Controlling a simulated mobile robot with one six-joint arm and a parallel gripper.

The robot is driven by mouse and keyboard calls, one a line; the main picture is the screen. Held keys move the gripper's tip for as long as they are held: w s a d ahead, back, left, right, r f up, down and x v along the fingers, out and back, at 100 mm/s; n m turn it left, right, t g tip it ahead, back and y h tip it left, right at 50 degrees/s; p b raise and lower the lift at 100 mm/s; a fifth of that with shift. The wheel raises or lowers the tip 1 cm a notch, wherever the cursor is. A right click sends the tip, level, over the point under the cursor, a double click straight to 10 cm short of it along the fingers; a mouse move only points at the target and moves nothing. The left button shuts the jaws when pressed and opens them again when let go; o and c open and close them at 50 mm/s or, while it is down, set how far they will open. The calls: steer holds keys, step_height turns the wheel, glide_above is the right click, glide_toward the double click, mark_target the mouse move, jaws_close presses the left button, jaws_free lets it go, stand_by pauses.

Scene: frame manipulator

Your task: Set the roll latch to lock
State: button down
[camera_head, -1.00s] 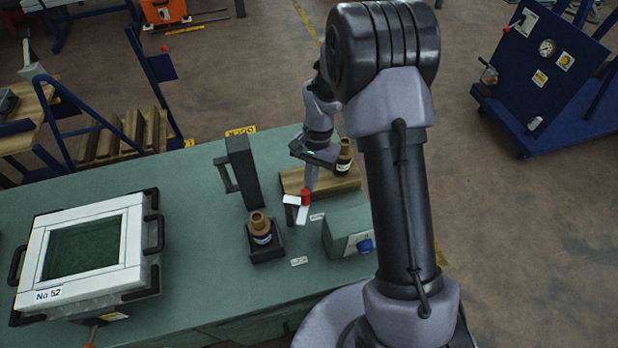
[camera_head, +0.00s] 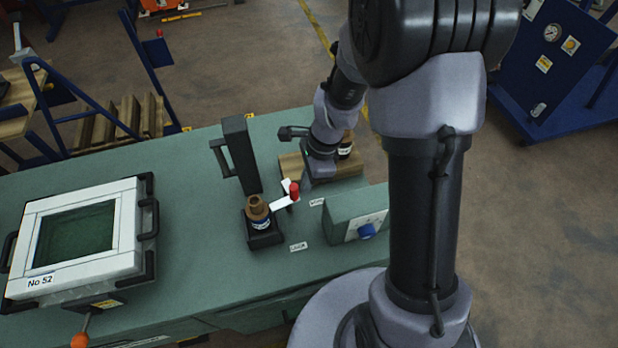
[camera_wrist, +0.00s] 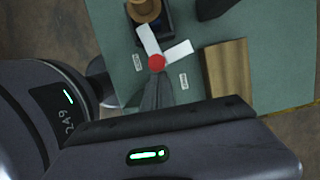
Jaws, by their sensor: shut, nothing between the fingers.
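The latch has a red knob (camera_head: 294,190) and white flat arms (camera_head: 283,204). One arm reaches left to the black holder with the brown-capped bottle (camera_head: 258,212). In the wrist view the red knob (camera_wrist: 157,62) sits where two white arms (camera_wrist: 178,52) meet in a V. My gripper (camera_head: 304,183) is shut and empty, right beside the knob. In the wrist view its fingertips (camera_wrist: 157,80) appear against or just short of the knob; contact cannot be told. Small white labels lie nearby (camera_head: 298,246), (camera_head: 317,202); their text is too small to read surely.
A grey-green box with a blue knob (camera_head: 367,230) stands right of the latch. A tall black post (camera_head: 240,155) and a white-framed panel (camera_head: 75,240) stand left. The bench between panel and holder is clear.

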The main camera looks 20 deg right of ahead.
steer(key=shift+s+a+m, duration=0.35)
steer(key=shift+a+m, duration=0.15)
steer(key=shift+a, duration=0.05)
stand_by(0.4)
